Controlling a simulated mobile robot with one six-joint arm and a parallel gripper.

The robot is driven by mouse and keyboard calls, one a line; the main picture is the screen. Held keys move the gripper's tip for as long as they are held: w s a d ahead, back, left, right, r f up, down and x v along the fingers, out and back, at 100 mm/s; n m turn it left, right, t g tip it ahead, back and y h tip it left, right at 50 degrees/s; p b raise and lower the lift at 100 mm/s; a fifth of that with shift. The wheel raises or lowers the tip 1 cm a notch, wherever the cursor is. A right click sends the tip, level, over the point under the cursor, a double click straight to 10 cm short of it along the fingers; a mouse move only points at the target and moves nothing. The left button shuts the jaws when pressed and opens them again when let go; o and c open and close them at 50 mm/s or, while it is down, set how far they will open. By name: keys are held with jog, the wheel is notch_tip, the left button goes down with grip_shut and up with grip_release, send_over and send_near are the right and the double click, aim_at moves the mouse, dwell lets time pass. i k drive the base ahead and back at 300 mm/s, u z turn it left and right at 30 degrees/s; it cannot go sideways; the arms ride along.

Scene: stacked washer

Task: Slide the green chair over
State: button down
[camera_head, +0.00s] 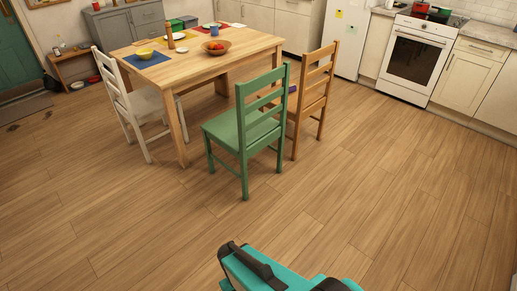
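The green chair (242,131) stands upright on the wood floor at the near side of the dining table (200,48). Its back faces right and toward me, and its seat faces the table. The brown wooden chair (316,88) stands close behind it to the right. At the bottom edge, teal and black parts of my own body show, well short of the green chair. My gripper cannot be made out in this view, and nothing touches the green chair from my side.
A white chair (138,101) stands left of the table. A fruit bowl (217,47), plates and cups are on the tabletop. Cabinets and a white oven (414,60) line the back right. The floor (385,190) in front and to the right is clear.

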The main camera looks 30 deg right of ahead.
aim_at(243, 130)
jog(key=u, duration=0.05)
jog(key=i, duration=1)
jog(key=z, duration=0.05)
